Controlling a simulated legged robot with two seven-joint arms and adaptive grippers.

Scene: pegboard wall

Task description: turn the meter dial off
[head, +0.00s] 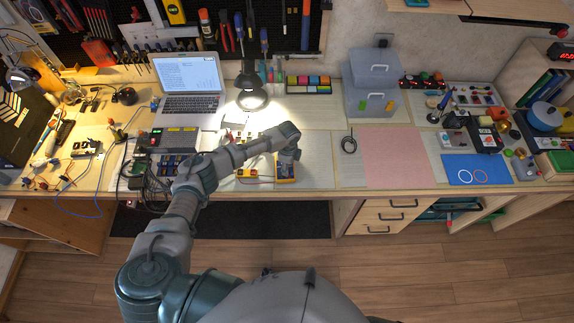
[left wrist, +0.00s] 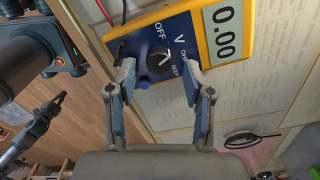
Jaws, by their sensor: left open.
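The yellow meter (head: 287,175) with a dark blue panel lies on the bench under my left gripper (head: 287,157) in the head view. In the left wrist view the meter (left wrist: 278,62) shows a display reading 0.00. Its round black dial (left wrist: 158,59) has a white mark; the labels OFF and V stand beside it. My left gripper (left wrist: 156,88) is open, with one fingertip on each side of the dial and nothing held. I cannot tell whether the fingertips touch it. A dark jointed part of mine at the lower left of the wrist view may be my right gripper.
A laptop (head: 190,82) and a lamp (head: 251,93) stand behind my left arm. Red leads lie to the meter's left.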

